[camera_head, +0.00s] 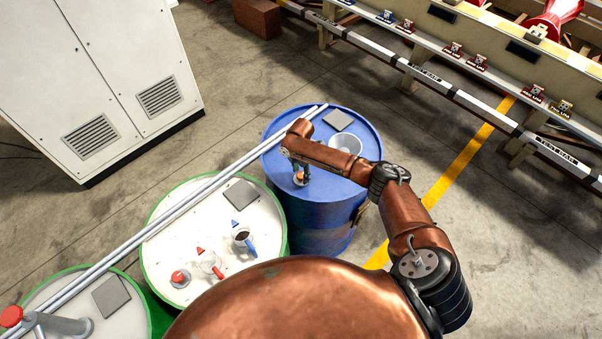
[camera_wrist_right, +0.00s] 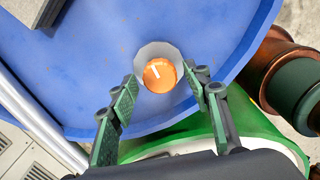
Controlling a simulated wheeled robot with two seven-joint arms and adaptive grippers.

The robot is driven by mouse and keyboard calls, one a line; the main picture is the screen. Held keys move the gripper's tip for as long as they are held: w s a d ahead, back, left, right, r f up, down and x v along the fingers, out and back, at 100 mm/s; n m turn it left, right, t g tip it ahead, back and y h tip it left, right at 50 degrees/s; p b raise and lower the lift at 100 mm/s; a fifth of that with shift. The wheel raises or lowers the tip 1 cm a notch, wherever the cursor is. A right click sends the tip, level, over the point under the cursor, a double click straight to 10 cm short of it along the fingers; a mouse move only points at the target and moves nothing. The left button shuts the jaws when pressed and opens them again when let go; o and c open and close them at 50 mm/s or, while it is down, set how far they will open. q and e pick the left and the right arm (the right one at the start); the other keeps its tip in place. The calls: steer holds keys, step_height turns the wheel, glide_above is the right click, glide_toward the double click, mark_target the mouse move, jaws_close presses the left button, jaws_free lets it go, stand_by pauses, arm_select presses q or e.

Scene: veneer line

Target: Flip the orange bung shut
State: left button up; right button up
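The orange bung (camera_wrist_right: 159,75) sits on the top of the blue drum (camera_wrist_right: 215,20), with a pale grey ring partly showing around it. In the head view the bung (camera_head: 300,177) is a small orange spot just under my right gripper. I cannot tell how far its cap is tilted. My right gripper (camera_wrist_right: 161,82) is open, its green-padded fingers on either side of the bung with clear gaps, close above the drum top. My left gripper is not in view.
Pale rods (camera_head: 215,183) cross the drums beside my right wrist. The blue drum also bears a grey plate (camera_head: 337,120) and a white bowl (camera_head: 345,143). A green-rimmed white drum (camera_head: 165,240) with red and blue fittings stands left. A conveyor (camera_head: 440,80) runs behind.

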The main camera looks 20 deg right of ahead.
mark_target(301, 174)
steer(key=shift+r, duration=0.15)
step_height(301, 174, up, 12)
stand_by(0.6)
steer(key=shift+f, duration=0.2)
